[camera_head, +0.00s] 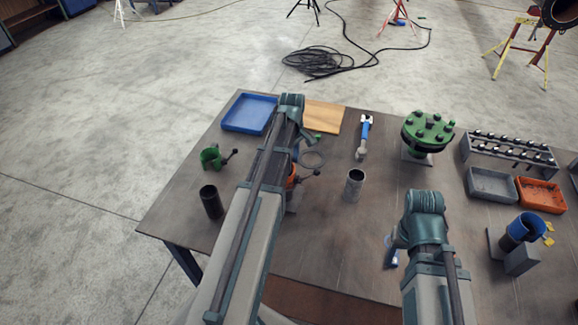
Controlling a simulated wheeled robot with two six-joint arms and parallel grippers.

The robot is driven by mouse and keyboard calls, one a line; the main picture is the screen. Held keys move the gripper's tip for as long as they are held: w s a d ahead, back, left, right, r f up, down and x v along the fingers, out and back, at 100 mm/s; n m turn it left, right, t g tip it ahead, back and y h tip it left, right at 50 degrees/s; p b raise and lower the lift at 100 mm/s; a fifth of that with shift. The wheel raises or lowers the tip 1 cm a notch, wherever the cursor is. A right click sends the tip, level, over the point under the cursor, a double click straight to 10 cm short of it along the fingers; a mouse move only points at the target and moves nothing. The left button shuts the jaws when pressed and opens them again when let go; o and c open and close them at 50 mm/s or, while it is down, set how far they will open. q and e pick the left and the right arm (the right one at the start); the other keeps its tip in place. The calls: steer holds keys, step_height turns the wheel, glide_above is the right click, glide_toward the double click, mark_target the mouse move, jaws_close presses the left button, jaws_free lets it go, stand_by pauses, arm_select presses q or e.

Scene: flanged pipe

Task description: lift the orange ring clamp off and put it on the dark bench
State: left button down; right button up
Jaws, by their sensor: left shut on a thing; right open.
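The orange ring clamp (291,181) shows as a small orange patch with a dark handle (309,175) to its right, over the dark bench (340,235). My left arm covers most of it. My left gripper (296,160) is shut on the clamp, though the jaws are largely hidden behind the arm. A grey piece (292,203) shows just below the clamp; whether they touch is hidden. My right gripper (391,250) is open over the front part of the bench, near a blue-handled item, its fingers mostly hidden.
A green clamp (211,158) and black cylinder (211,203) stand at the left. A blue tray (248,114), wooden board (325,116), wrench (364,137), grey pipe piece (354,185) and green flange (428,130) surround the arms. Bins, a bolt rack and a blue clamp crowd the right.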

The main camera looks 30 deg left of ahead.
arm_select(q)
steer(key=shift+r, duration=0.1)
step_height(320, 180, up, 3)
steer(key=p, duration=0.3)
steer(key=shift+r, duration=0.1)
steer(key=s+d+p, duration=0.1)
steer(key=s+d, duration=0.3)
steer(key=s, duration=0.3)
steer(key=s+d+r+p, duration=0.1)
steer(key=s+d, duration=0.3)
steer(key=s, duration=0.3)
steer(key=shift+r, duration=0.3)
steer(key=shift+w+r, duration=0.1)
steer(key=shift+r, duration=0.05)
step_height(320, 180, up, 5)
steer(key=p, duration=0.5)
steer(key=shift+f, duration=0.2)
